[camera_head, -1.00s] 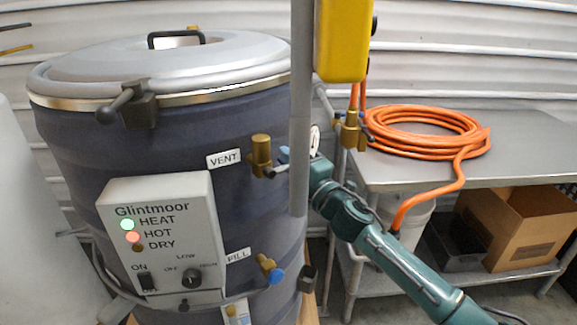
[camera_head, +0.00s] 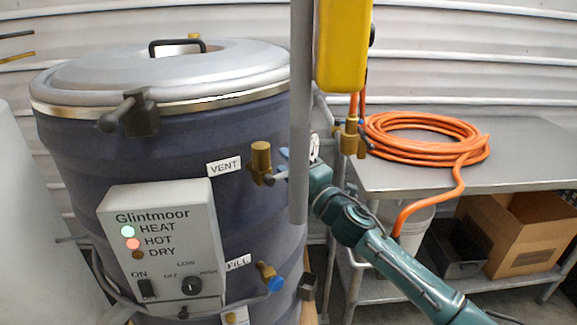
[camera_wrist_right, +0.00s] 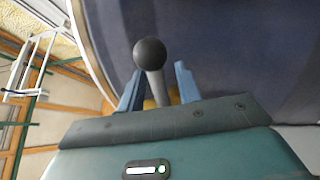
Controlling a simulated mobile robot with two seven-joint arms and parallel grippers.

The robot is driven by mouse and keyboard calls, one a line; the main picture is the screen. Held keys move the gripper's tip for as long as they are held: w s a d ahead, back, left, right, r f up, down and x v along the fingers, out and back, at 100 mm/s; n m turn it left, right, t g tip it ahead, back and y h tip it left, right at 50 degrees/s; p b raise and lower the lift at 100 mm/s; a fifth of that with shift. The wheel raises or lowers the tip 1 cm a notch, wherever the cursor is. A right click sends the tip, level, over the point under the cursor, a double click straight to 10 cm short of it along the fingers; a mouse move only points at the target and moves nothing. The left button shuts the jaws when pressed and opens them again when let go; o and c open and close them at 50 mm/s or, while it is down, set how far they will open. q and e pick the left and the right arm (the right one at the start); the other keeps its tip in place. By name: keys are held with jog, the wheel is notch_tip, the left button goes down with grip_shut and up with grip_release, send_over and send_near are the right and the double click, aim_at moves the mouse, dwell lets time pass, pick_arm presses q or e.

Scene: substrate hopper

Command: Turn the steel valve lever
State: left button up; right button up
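The VENT valve (camera_head: 261,157) is a brass body on the side of the dark blue drum. Its steel lever (camera_head: 281,176) has a dark ball knob (camera_head: 269,180) and is partly hidden by the grey pole. In the right wrist view the ball knob (camera_wrist_right: 150,52) and the pale lever stem (camera_wrist_right: 155,85) stand between the two blue fingers. My right gripper (camera_wrist_right: 157,82) is open around the lever, with a gap on each side. In the head view its blue fingertip (camera_head: 284,153) shows just left of the pole. My left gripper is not in view.
The grey pole (camera_head: 299,110) with a yellow box (camera_head: 342,45) stands in front of my right wrist. The control box (camera_head: 165,245) and FILL valve (camera_head: 267,272) sit lower on the drum. A steel table (camera_head: 400,182) with an orange hose coil (camera_head: 380,150) stands right.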

jog(key=b+v, duration=0.2)
jog(key=v, duration=1.1)
jog(key=shift+f, duration=0.15)
jog(key=s+d+f+m+g+h, duration=0.1)
jog(key=s+f+m+g+h, duration=0.2)
jog(key=s+f+m, duration=0.8)
jog(key=s+d+f+m+g+h+p, duration=0.1)
jog(key=s+d+f+m+g+h, duration=0.1)
jog(key=s+f+m, duration=0.9)
notch_tip(320, 180, down, 7)
jog(key=s+g+h, duration=0.1)
jog(key=h, duration=0.1)
jog(key=shift+s+d+r+h, duration=0.2)
jog(key=shift+d+r+h, duration=0.1)
jog(key=shift+h, duration=0.1)
